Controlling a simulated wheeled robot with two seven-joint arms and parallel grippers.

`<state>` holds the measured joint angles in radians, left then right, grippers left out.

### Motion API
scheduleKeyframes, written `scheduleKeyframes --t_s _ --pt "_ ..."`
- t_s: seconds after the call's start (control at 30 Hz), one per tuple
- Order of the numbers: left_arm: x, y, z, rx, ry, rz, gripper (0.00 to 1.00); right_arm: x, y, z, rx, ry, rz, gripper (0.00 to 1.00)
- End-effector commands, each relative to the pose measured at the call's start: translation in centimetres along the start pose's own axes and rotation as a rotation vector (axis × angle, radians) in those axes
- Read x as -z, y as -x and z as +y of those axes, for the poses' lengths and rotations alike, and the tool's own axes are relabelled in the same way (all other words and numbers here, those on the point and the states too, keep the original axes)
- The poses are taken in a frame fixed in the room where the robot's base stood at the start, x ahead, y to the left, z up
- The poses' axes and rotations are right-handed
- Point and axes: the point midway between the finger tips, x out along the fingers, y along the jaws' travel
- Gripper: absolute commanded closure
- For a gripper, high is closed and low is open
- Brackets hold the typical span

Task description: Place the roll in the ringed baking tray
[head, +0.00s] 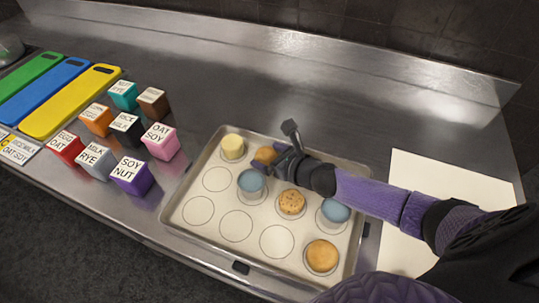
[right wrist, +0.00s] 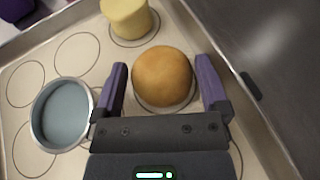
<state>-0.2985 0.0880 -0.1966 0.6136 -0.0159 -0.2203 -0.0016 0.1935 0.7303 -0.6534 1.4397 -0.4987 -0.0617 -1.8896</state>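A round golden-brown roll (right wrist: 162,76) sits over a printed ring on the baking tray (head: 205,248), near its far edge. It also shows partly behind my gripper in the head view (head: 264,155). My right gripper (right wrist: 163,88) is open, with its purple fingers on either side of the roll and a visible gap on each side. In the head view my right gripper (head: 285,155) reaches in over the tray from the right. Another golden-brown round roll (head: 322,256) sits in a ring at the near right corner. My left gripper is in neither view.
Several rings at the near left are empty. Labelled cubes (head: 131,177) and coloured boards (head: 70,103) lie left; a pale sheet (head: 425,170) lies right.

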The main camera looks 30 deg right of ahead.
Motion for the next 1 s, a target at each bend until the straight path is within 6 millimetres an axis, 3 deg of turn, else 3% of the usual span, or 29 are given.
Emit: scheduleKeyframes --t_s 0.33,0.8,1.0 --pt "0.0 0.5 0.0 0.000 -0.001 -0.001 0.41 -0.3 0.7 0.0 0.000 -0.002 0.002 0.00" --pt "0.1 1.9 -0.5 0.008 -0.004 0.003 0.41 -0.3 10.0 0.1 0.000 -0.002 0.002 0.00" --pt "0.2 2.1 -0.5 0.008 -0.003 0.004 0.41 -0.3 11.9 0.0 0.000 -0.001 -0.001 0.00"
